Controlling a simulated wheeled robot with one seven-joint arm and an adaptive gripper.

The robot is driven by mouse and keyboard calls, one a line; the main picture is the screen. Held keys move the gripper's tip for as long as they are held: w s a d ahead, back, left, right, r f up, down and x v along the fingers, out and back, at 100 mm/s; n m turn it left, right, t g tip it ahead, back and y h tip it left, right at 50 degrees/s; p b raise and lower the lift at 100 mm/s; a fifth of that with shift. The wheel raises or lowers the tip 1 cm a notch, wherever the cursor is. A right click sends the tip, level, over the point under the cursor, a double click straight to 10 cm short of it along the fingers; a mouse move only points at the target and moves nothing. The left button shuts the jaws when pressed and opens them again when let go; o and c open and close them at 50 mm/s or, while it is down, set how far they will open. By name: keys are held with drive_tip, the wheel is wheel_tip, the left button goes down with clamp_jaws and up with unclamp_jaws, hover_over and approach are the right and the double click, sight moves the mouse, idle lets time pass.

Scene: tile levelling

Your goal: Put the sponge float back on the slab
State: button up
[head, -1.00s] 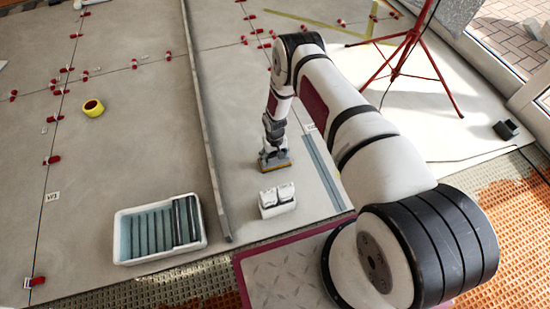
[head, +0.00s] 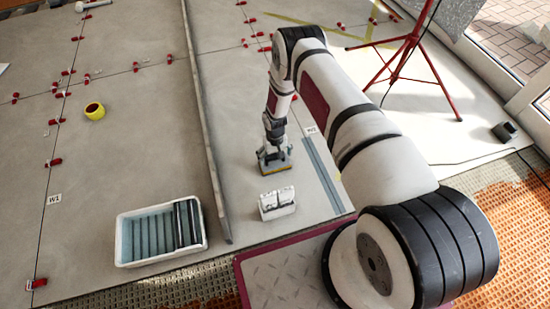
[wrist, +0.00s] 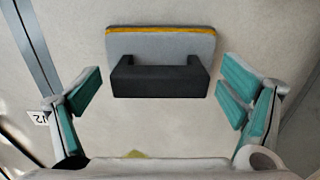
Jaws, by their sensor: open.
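The sponge float is a grey plate with a yellow edge and a black handle. In the wrist view the float (wrist: 160,44) lies ahead between my gripper's fingers, flat on the pale slab (wrist: 190,136). My gripper (wrist: 160,96) is open, with one teal-padded finger on each side of the black handle and a gap between each pad and the handle. In the head view my gripper (head: 273,148) points down just over the float (head: 276,168), which rests on the slab (head: 245,115). The gripper partly hides the float's top there.
A white box with two packs (head: 277,205) stands close in front of the float. A white tub (head: 121,238) with a ribbed insert is left of the raised edge strip (head: 205,130).

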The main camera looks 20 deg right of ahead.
wheel_tip(320, 180, up, 9)
drive_tip(key=p, duration=0.3)
drive_tip(key=shift+r, duration=0.2)
wheel_tip(320, 180, up, 30)
drive_tip(key=d, duration=0.1)
drive_tip(key=s+r, duration=0.5)
drive_tip(key=r, duration=0.4)
drive_tip(key=s+r, duration=0.6)
drive_tip(key=r, duration=0.3)
drive_tip(key=s+r, duration=0.4)
drive_tip(key=s, duration=1.1)
drive_tip(key=s+a+r, duration=0.1)
drive_tip(key=s+r, duration=0.4)
drive_tip(key=s, duration=1)
drive_tip(key=shift+r+m, duration=0.2)
drive_tip(key=shift+m, duration=0.1)
